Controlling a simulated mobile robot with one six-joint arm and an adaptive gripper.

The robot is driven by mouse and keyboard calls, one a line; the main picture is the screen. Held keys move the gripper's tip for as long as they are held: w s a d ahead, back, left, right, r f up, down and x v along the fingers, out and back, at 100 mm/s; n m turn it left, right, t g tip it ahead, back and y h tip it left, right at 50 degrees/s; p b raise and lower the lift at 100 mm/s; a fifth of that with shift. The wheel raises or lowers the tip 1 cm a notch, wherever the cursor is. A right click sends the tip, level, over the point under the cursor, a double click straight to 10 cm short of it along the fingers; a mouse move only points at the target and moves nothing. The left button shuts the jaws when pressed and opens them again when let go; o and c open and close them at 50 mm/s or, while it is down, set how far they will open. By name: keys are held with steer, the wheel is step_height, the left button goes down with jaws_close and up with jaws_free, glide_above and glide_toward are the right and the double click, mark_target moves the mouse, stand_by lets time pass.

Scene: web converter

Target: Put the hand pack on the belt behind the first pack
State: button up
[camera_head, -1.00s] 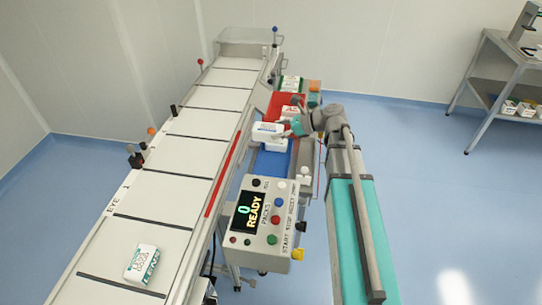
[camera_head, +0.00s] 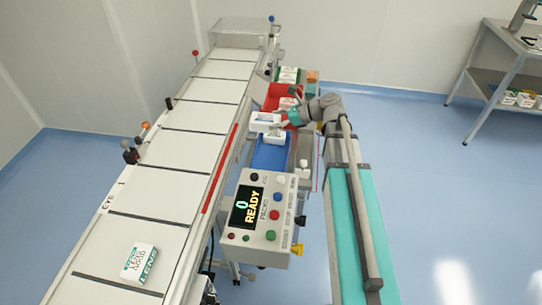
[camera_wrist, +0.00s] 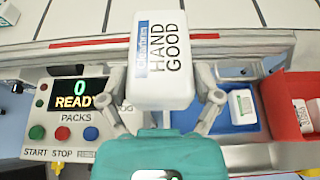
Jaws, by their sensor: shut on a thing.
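The hand pack (camera_wrist: 163,62), a white pack with a blue label and the words HAND GOOD, is between the fingers of my gripper (camera_wrist: 165,100) in the wrist view. My gripper is shut on it. In the head view the hand pack (camera_head: 264,119) is held above the blue tray, right of the belt, with my gripper (camera_head: 282,122) at its right side. The first pack (camera_head: 140,263), white with green lettering, lies on the belt (camera_head: 170,191) at the near end, in a section between dark cross bars.
The control box (camera_head: 262,215) reads 0 READY. A blue tray (camera_head: 272,153) holds a white pack, and a red tray (camera_head: 270,97) lies beyond it. A red strip (camera_head: 220,168) runs along the belt's right edge. Belt sections beyond the first pack are empty.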

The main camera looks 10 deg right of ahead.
step_height(320, 180, down, 15)
steer(key=d+b, duration=0.1)
steer(key=b, duration=1.3)
steer(key=shift+d, duration=0.4)
steer(key=shift+r, duration=0.1)
steer(key=w+f+b, duration=0.3)
steer(key=w, duration=0.1)
steer(key=w+d+f+b, duration=0.1)
steer(key=w+f+b, duration=0.2)
steer(key=w, duration=0.1)
steer(key=w+d+f+b, duration=0.1)
steer(key=w+f+b, duration=0.2)
steer(key=w, duration=0.2)
steer(key=shift+d, duration=0.1)
steer(key=shift+w+f+b, duration=0.4)
steer(key=shift+f+b, duration=0.15)
steer(key=shift+b, duration=0.1)
steer(key=shift+f+b, duration=1.25)
steer(key=shift+b, duration=0.05)
steer(key=shift+f, duration=0.15)
